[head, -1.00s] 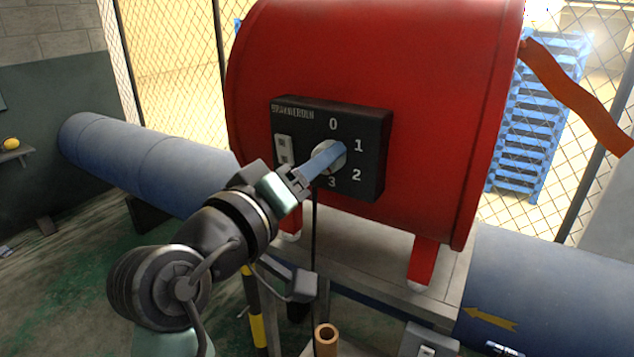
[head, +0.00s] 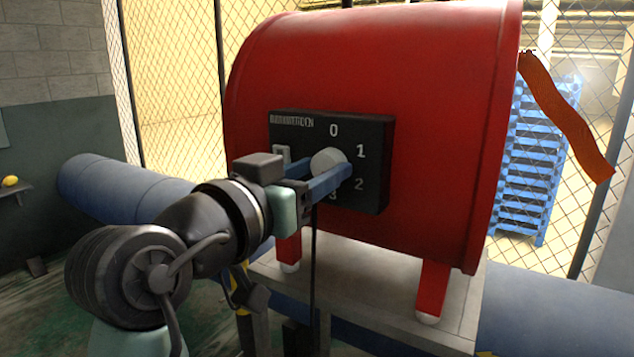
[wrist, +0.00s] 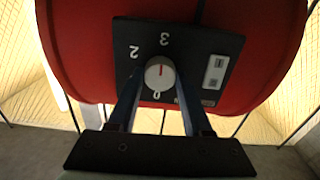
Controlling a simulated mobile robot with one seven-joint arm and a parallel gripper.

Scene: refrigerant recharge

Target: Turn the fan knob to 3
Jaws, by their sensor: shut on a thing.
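The fan knob (head: 328,160) is a pale round dial on a black control box (head: 374,190) fixed to the red fan housing. The 1 is not visible there. My gripper (head: 335,168) reaches in from the left and is shut on the knob, its blue fingers on either side, as the wrist view also shows (wrist: 160,80). In the head view the fingers partly cover the 3.
The red housing (head: 430,100) stands on a grey platform (head: 385,310). A rocker switch (wrist: 216,70) sits beside the knob. A blue duct (head: 120,190) runs behind. A wire fence and blue pallets (head: 535,160) stand at the back; an orange ribbon (head: 565,115) hangs right.

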